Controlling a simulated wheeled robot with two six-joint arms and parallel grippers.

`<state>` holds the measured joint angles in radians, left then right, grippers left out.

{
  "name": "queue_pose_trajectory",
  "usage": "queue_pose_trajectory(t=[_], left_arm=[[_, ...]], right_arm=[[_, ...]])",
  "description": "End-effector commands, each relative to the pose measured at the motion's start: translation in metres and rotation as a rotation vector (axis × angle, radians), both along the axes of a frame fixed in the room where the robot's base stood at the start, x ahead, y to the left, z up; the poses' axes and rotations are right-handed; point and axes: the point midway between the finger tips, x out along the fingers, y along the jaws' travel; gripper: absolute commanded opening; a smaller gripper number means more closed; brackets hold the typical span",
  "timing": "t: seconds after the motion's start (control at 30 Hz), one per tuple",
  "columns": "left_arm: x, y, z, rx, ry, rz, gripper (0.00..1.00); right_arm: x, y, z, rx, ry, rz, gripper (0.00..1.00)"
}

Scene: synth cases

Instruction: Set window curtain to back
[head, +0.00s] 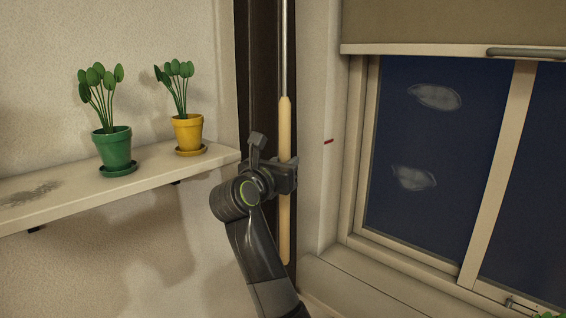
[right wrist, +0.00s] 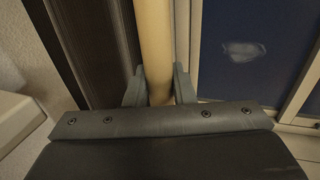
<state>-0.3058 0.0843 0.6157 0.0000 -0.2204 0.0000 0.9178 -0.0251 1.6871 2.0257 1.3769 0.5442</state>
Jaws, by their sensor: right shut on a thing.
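The window curtain looks like a beige roller blind (head: 420,22) across the top of the window (head: 430,150), with a grey bar (head: 525,52) along its lower edge. Its upper part is out of view. A pole with a thin metal shaft and a pale wooden handle (head: 285,125) stands upright left of the window, in front of a dark brown strip. My right gripper (head: 284,176) is shut on this wooden handle. In the right wrist view the handle (right wrist: 155,45) passes between the two fingers (right wrist: 157,88). My left gripper is not in view.
A wall shelf (head: 60,192) on the left bears a green potted plant (head: 114,150) and a yellow potted plant (head: 188,134), close to my right gripper. A small red mark (head: 328,141) is on the wall beside the window. A sill (head: 370,280) runs below the window.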

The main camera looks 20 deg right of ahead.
Motion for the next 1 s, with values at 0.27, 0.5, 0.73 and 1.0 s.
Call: queue_pose_trajectory(t=[0.27, 0.5, 0.73, 1.0], left_arm=[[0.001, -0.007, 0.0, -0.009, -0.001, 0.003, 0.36], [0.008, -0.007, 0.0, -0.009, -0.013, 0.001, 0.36], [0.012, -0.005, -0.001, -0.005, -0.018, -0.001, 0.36], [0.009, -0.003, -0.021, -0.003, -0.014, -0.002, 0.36]], right_arm=[[0.001, 0.001, 0.004, -0.002, -0.007, 0.007, 0.0], [0.0, 0.001, 0.003, -0.001, -0.005, 0.005, 0.42], [-0.001, 0.002, 0.001, 0.0, -0.004, 0.004, 0.42], [-0.024, 0.032, -0.003, 0.004, -0.007, 0.008, 0.42]])
